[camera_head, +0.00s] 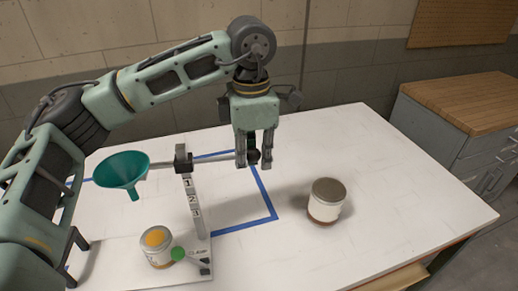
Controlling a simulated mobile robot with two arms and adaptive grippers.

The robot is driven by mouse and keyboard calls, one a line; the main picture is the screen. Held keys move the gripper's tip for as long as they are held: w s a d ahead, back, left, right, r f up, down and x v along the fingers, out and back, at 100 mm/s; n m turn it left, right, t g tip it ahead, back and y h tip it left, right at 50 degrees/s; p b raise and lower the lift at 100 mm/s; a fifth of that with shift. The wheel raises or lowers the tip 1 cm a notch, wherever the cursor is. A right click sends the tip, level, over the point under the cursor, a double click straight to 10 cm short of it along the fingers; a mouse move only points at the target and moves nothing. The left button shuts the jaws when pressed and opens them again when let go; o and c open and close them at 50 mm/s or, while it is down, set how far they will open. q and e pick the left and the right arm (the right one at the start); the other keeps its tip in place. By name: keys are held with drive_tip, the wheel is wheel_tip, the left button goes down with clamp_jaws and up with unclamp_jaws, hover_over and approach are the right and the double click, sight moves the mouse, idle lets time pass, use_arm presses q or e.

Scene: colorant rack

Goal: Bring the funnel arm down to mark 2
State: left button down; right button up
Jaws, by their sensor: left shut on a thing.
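The teal funnel (122,170) hangs at the left end of the horizontal funnel arm (217,159). The arm passes through a dark clamp (183,158) near the top of the upright post (196,212). Labels run down the post below the clamp; the upper ones look like 1 and 2, and the lower one is hard to read. The clamp sits above the mark 1 label. My left gripper (254,160) points down and is shut on the dark knob (253,156) at the arm's right end. My right gripper is out of view.
An open jar with yellow content (157,246) stands on the white base plate (120,268), below the funnel. The table's right side is clear.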

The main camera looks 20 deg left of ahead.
use_arm(q)
drive_tip(key=shift+f, duration=0.2)
drive_tip(key=shift+f+b, duration=0.8)
drive_tip(key=shift+f, duration=0.05)
drive_tip(key=shift+f, duration=0.15)
drive_tip(key=shift+f+b, duration=0.8)
drive_tip(key=shift+f, duration=0.05)
